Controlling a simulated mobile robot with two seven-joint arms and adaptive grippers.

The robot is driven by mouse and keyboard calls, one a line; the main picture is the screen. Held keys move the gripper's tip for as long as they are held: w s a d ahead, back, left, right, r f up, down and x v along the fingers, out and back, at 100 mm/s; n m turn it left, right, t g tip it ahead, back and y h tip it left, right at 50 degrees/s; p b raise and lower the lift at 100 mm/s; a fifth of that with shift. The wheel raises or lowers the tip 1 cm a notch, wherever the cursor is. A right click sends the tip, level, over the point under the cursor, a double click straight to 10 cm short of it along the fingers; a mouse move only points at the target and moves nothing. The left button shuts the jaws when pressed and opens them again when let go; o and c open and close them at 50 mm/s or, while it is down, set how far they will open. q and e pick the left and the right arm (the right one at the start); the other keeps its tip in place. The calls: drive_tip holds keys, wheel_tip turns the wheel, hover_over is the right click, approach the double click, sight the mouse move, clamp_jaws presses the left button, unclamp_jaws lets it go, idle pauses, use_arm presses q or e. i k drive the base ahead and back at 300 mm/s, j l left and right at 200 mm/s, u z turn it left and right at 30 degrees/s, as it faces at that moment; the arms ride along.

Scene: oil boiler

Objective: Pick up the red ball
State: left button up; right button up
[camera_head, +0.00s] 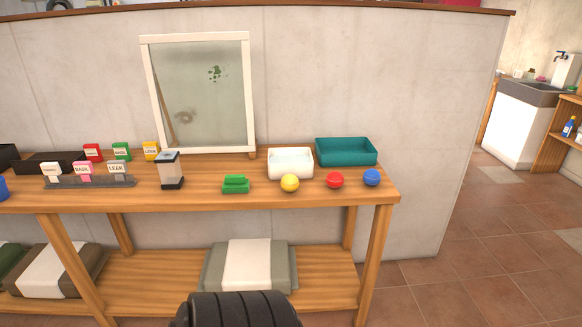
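The red ball (335,181) rests on the wooden table (330,199) near its front right part. It sits between a yellow ball (290,183) on its left and a blue ball (372,178) on its right, apart from both. Nothing covers it. Neither of my grippers shows clearly in the head view. A black ribbed shape enters at the bottom edge; I cannot tell which part it is.
Behind the balls stand a white tray (291,163) and a teal tray (346,152). A green sponge-like block (236,184) and a glass jar (171,171) are to the left. A framed mirror (202,95) leans on the wall. Tiled floor (480,250) is open at right.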

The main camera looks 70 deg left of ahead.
sight(335, 179)
drive_tip(key=u, duration=2.05)
drive_tip(key=i+u, duration=0.2)
drive_tip(key=i, duration=0.55)
